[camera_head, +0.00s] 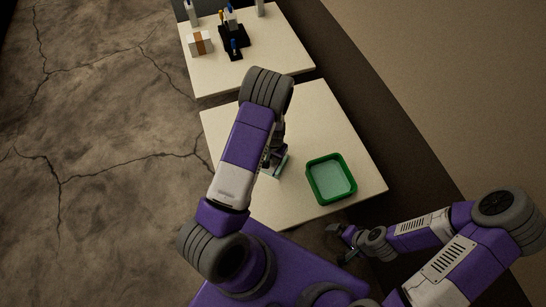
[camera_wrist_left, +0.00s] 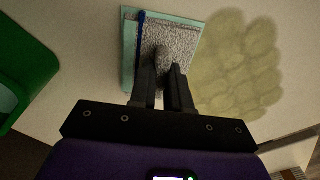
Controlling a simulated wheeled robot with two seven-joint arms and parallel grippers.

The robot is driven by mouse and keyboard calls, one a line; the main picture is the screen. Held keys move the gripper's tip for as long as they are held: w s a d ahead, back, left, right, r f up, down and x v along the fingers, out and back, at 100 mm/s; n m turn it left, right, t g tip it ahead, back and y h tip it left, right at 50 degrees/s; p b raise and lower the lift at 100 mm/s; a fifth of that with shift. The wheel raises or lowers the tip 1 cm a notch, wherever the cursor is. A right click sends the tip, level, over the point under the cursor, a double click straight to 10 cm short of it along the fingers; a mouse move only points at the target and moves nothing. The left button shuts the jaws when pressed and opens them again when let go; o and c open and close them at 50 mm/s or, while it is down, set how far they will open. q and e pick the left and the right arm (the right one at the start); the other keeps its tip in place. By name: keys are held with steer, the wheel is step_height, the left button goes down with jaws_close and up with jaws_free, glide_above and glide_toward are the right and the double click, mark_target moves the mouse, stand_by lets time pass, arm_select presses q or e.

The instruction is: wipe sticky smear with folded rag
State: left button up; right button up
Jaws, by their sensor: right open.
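The folded rag (camera_wrist_left: 183,42) is a grey speckled pad with a pale teal edge, lying flat on the near table. My left gripper (camera_wrist_left: 166,70) is over it, its fingers close together on a grey raised part of the rag. In the head view my left gripper (camera_head: 270,160) reaches down to the table, and my forearm hides most of the rag (camera_head: 280,170). The sticky smear (camera_wrist_left: 240,65) is a blotchy yellow-olive patch just right of the rag in the wrist view. My right gripper (camera_head: 340,242) is open and empty, off the table's front edge.
A green tray (camera_head: 351,194) with a pale inside stands on the near table (camera_head: 320,115), right of my left gripper. A blue stick (camera_wrist_left: 140,55) lies along the rag's left side. The far table (camera_head: 275,55) bears a white-and-brown box (camera_head: 199,43) and dark items (camera_head: 233,38).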

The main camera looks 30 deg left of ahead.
arm_select(q)
jaws_close()
steer(key=w+a+b, duration=0.1)
steer(key=w+a, duration=0.2)
steer(key=shift+a+b, duration=0.2)
steer(key=shift+b, duration=0.1)
steer(key=shift+w+a, duration=0.1)
steer(key=shift+a, duration=0.15)
steer(key=shift+w+a+f+b, duration=0.2)
steer(key=shift+w+a+b, duration=0.95)
steer(key=shift+a, duration=0.25)
steer(key=shift+w+a+r, duration=0.1)
steer(key=shift+w+a, duration=0.3)
steer(key=shift+a, duration=0.1)
